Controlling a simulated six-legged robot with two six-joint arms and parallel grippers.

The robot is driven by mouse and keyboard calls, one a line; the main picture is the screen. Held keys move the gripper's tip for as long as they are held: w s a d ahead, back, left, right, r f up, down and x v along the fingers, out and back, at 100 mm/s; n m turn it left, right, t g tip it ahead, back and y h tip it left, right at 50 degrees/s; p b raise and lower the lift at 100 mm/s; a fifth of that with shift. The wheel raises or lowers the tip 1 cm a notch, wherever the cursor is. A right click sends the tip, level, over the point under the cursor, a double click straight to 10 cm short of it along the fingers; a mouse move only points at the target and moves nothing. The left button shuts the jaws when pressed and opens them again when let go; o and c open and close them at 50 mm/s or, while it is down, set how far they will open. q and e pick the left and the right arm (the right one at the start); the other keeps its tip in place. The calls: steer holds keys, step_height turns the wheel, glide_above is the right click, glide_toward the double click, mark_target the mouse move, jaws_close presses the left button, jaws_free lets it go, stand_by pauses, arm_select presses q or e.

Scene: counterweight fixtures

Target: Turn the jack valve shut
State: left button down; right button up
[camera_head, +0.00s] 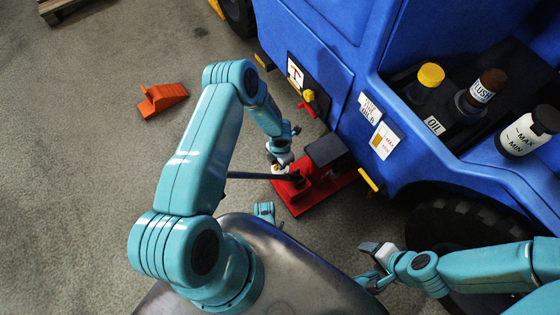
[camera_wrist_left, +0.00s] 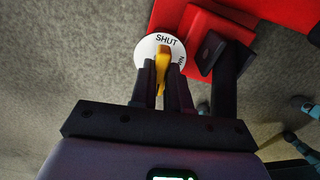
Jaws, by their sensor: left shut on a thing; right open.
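The red jack (camera_head: 312,188) stands on the floor beside the blue truck. Its white valve dial (camera_wrist_left: 147,50) reads SHUT at the top, with a second, partly hidden word at the right. The yellow valve handle (camera_wrist_left: 162,62) lies across the dial, its upper end close to the word SHUT. My left gripper (camera_wrist_left: 163,80) is shut on this handle, one finger on each side. In the head view the left gripper (camera_head: 281,163) is at the jack's near end and covers most of the dial. My right gripper (camera_head: 371,265) is open and empty, near the truck's wheel.
A dark jack handle bar (camera_head: 255,175) sticks out left from the jack. The blue truck (camera_head: 345,70) fills the right, with bottles in its open bay. An orange wheel chock (camera_head: 162,98) lies on the floor at left. The floor around the chock is clear.

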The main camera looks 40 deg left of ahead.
arm_select(q)
steer(key=shift+m, duration=0.9)
steer(key=c, duration=1.1)
jaws_free()
steer(key=shift+r, duration=0.15)
arm_select(e)
steer(key=shift+r, duration=0.1)
